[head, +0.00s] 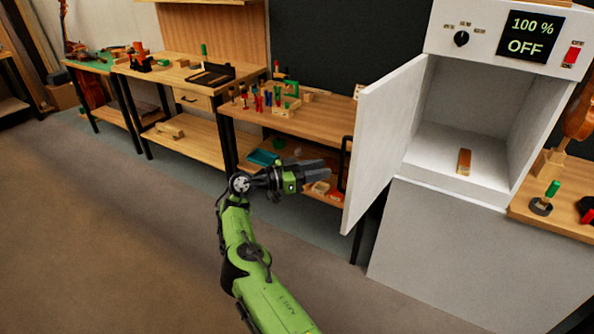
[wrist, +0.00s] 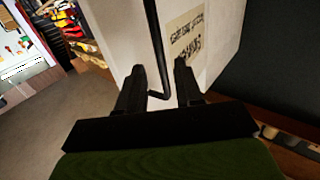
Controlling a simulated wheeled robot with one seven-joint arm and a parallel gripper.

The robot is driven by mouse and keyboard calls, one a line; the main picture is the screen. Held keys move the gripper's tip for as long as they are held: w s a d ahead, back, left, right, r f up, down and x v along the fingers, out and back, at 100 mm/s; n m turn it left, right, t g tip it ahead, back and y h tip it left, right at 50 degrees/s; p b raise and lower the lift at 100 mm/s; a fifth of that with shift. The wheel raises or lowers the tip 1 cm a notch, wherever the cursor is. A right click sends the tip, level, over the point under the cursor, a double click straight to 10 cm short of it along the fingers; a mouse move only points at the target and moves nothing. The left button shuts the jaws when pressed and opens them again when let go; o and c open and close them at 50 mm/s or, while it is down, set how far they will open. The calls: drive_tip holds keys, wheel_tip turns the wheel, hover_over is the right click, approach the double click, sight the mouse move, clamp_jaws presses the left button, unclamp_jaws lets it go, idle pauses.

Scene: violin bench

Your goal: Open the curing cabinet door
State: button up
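The curing cabinet (head: 445,178) is white, and its door (head: 388,120) stands swung well open toward the left, with the interior showing. The black bar handle (head: 345,165) is on the door's outer face near its free edge. My gripper (head: 326,168) is just left of the handle in the head view. In the wrist view, my gripper (wrist: 160,82) has its two fingers apart, with the lower part of the handle (wrist: 156,45) between them and space around it. A printed label (wrist: 187,42) shows on the door (wrist: 120,25).
A small wooden piece (head: 464,160) lies on the cabinet floor. The control panel (head: 500,30) reads 100 % and OFF. A workbench (head: 310,122) with tools and a lower shelf stands behind my gripper. The floor (head: 120,230) at left is clear.

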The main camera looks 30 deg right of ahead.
drive_tip(key=w+a, duration=0.1)
drive_tip(key=a, duration=0.7)
drive_tip(key=shift+w+a, duration=0.15)
drive_tip(key=shift+a, duration=0.1)
